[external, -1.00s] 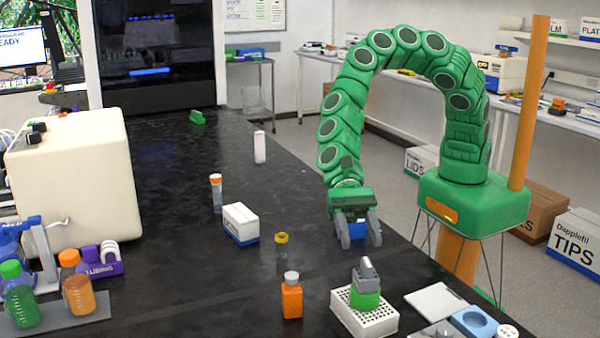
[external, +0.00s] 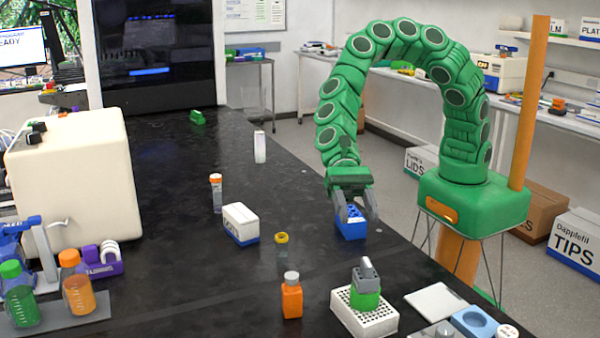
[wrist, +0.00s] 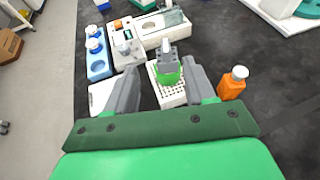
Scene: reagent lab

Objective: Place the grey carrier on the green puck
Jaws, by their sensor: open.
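The grey carrier (external: 366,270) rests upright on top of the green puck (external: 365,299). Both sit on a white perforated rack (external: 344,308) near the front of the black bench. The wrist view also shows the grey carrier (wrist: 167,56), the puck (wrist: 166,79) and the rack (wrist: 156,80) straight ahead of my fingers. Any exact seating between carrier and puck is too small to tell. My gripper (external: 358,215) is open and empty, behind the rack and apart from it. In the wrist view its fingers (wrist: 163,75) are spread wide.
A blue block with holes (external: 351,229) stands close by my fingers, partly hidden by them. An orange bottle (external: 291,300) stands left of the rack. A vial with a yellow cap (external: 281,250) and a white-and-blue box (external: 240,223) are further left. A white plate (external: 436,301) lies right.

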